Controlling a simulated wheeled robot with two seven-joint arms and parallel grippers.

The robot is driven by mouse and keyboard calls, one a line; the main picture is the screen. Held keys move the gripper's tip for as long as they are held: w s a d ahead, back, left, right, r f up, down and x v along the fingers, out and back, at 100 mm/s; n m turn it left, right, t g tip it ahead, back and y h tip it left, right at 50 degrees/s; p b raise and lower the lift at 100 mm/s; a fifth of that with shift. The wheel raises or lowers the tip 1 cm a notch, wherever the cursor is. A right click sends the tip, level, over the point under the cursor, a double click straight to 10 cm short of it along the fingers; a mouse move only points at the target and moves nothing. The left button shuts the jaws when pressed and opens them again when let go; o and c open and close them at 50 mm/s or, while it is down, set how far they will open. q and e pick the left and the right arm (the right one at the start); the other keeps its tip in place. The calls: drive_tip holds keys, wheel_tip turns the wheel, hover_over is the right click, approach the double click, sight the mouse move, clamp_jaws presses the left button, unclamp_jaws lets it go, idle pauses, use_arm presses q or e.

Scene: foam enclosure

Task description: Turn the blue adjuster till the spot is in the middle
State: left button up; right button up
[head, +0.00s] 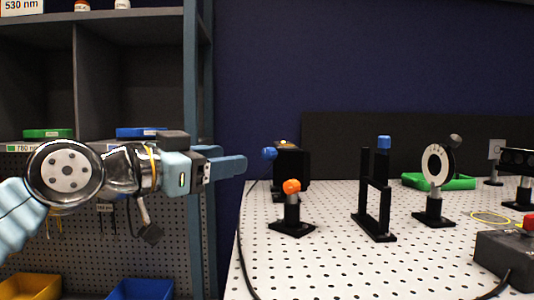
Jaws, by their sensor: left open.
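A blue knob (269,153) sticks out from the left side of a black mount (291,163) near the table's left edge. Another blue knob (384,142) sits on top of an upright black frame (362,205) farther right. I cannot tell from this view which one is the adjuster. My left gripper (238,166) comes in from the left, open and empty. In the picture its blue-grey fingertips are just left of and slightly below the first blue knob, apart from it. A white disc (437,164) with a dark centre stands on a post at right; no light spot is discernible. My right gripper is out of view.
An orange-topped post (292,206) stands in front of the black mount. A green tray (445,181), yellow ring (490,218) and dark box with a red button (505,250) are at right. A shelf (120,65) fills the left. The perforated table's front middle is clear.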

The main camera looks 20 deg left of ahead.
sight(265, 155)
use_arm(q)
drive_tip(key=p+x, duration=0.1)
drive_tip(key=x, duration=0.8)
drive_tip(key=shift+w+d, duration=0.1)
drive_tip(key=shift+w, duration=0.25)
clamp_jaws()
